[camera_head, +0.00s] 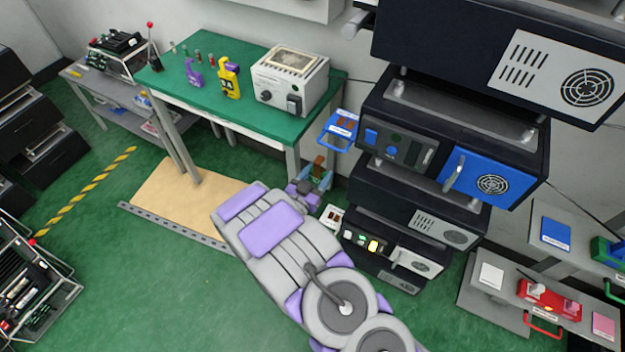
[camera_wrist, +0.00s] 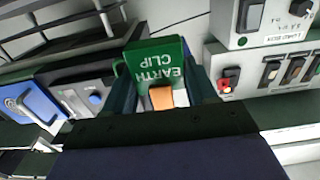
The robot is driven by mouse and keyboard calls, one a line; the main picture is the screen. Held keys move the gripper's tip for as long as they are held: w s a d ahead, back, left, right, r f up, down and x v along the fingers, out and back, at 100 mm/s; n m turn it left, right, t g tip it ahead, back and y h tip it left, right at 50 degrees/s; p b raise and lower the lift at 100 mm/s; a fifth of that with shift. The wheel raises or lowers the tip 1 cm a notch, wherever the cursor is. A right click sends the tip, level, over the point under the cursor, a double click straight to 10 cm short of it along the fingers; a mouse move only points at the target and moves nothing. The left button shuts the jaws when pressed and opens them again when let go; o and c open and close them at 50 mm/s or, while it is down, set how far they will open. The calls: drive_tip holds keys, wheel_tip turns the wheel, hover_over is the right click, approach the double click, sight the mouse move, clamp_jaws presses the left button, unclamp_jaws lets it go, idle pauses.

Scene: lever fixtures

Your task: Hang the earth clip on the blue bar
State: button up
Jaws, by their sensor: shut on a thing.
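The earth clip (camera_wrist: 155,65) is a green block with "EARTH CLIP" in white letters, upside down in the wrist view, with an orange part at its lower edge. My gripper (camera_wrist: 160,100) is shut on it, one dark finger on each side. In the head view my gripper (camera_head: 312,182) is low in front of the rack, below the green table's right end, and the clip is small and partly hidden there.
The black rack (camera_head: 420,105) has a blue door with a handle (camera_head: 455,170). The green table (camera_head: 200,95) holds a grey box (camera_head: 291,80), purple and yellow padlock-like items and small pegs. A shelf (camera_head: 495,300) with red and blue items stands right.

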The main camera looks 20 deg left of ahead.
drive_tip(key=w+b, duration=0.1)
drive_tip(key=w, duration=0.5)
drive_tip(key=shift+d, duration=0.15)
drive_tip(key=shift+w+d+b, duration=0.15)
drive_tip(key=shift+w+b, duration=0.2)
drive_tip(key=shift+w, duration=0.85)
drive_tip(key=shift+c, duration=0.4)
drive_tip(key=shift+f, duration=0.5)
drive_tip(key=o, duration=1.2)
drive_tip(key=shift+s, duration=0.1)
drive_tip(key=s+a+p, duration=0.1)
drive_tip(key=s+p, duration=0.2)
drive_tip(key=s, duration=1.4)
drive_tip(key=shift+a, duration=0.3)
drive_tip(key=shift+f, duration=0.1)
